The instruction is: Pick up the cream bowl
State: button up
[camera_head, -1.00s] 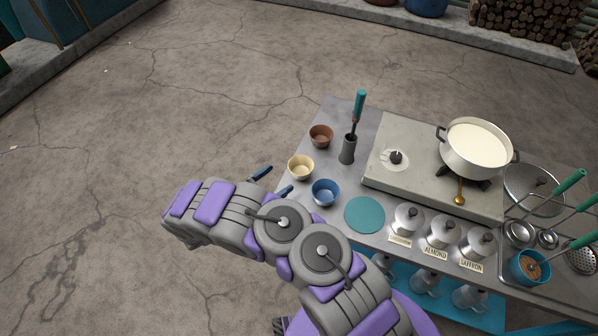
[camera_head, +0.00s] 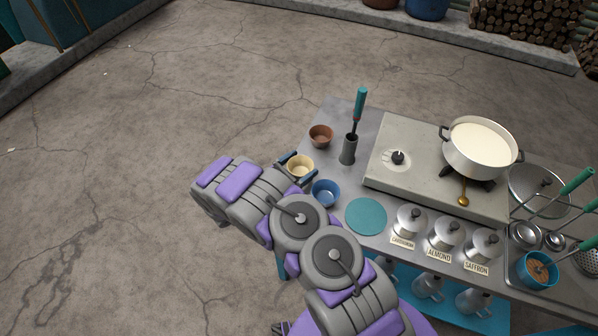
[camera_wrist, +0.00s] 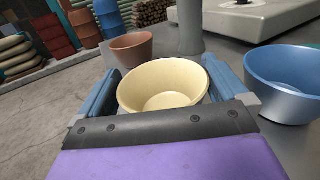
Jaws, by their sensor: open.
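The cream bowl (camera_head: 300,165) stands upright on the left end of the metal table, between a brown bowl and a blue bowl. It also shows in the wrist view (camera_wrist: 163,84), large and between my two blue fingers. My gripper (camera_head: 298,168) is open, with one finger on each side of the bowl. In the wrist view my gripper (camera_wrist: 165,88) has a finger left and right of the bowl. I cannot tell whether either finger touches it.
The brown bowl (camera_head: 321,135) stands just behind, and the blue bowl (camera_head: 326,192) stands close in front. A grey holder with a teal-handled tool (camera_head: 348,149) is to the right. A teal disc (camera_head: 366,216), lidded canisters (camera_head: 410,221) and a stove with a milk pot (camera_head: 480,150) lie further right.

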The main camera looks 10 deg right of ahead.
jog(key=shift+d, duration=0.2)
jog(key=shift+c, duration=0.5)
jog(key=shift+a, duration=0.3)
jog(key=c, duration=0.7)
jog(key=shift+d+r, duration=0.1)
